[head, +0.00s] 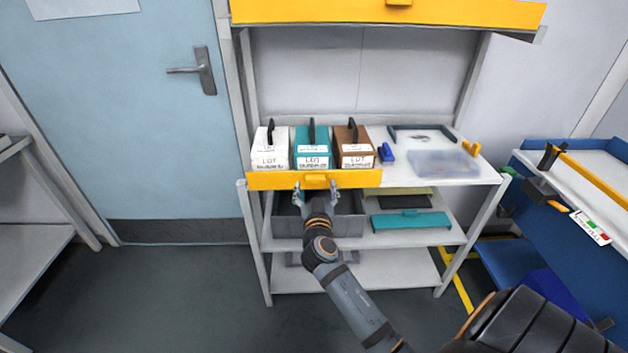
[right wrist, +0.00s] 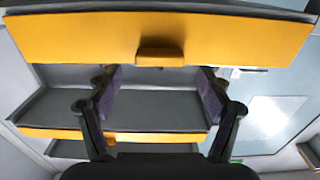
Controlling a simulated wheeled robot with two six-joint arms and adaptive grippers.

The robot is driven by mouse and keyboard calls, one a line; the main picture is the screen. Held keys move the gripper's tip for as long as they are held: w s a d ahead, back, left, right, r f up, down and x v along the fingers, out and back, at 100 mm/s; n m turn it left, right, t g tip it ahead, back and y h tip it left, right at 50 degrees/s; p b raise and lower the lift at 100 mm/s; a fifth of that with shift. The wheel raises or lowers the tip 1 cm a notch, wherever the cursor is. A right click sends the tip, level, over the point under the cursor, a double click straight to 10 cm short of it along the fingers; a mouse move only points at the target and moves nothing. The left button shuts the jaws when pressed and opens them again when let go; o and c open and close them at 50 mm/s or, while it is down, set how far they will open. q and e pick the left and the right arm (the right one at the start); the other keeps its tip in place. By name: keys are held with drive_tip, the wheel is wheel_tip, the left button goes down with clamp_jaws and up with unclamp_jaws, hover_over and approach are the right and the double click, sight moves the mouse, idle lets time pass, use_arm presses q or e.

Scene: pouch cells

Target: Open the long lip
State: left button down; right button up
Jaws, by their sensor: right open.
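A yellow lip (head: 270,181) with a small yellow tab (head: 316,179) runs along the front of the worktop, below three boxes. A longer yellow lip (head: 300,12) with its own tab crosses the top of the rack. My right gripper (head: 317,195) is open just below and in front of the lower lip's tab. In the right wrist view, its two fingers (right wrist: 160,95) stand apart on either side of a tab on a yellow lip (right wrist: 80,38). Contact cannot be told. The left gripper is not in view.
White, teal and brown boxes (head: 312,148) with black handles stand behind the lower lip. A clear tray (head: 445,162) and a blue piece (head: 387,152) lie to their right. A grey bin (head: 348,226) and a teal panel (head: 411,223) are on the shelf below. A blue bench stands at right.

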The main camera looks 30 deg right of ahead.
sight(315, 183)
drive_tip(key=shift+x, duration=1.5)
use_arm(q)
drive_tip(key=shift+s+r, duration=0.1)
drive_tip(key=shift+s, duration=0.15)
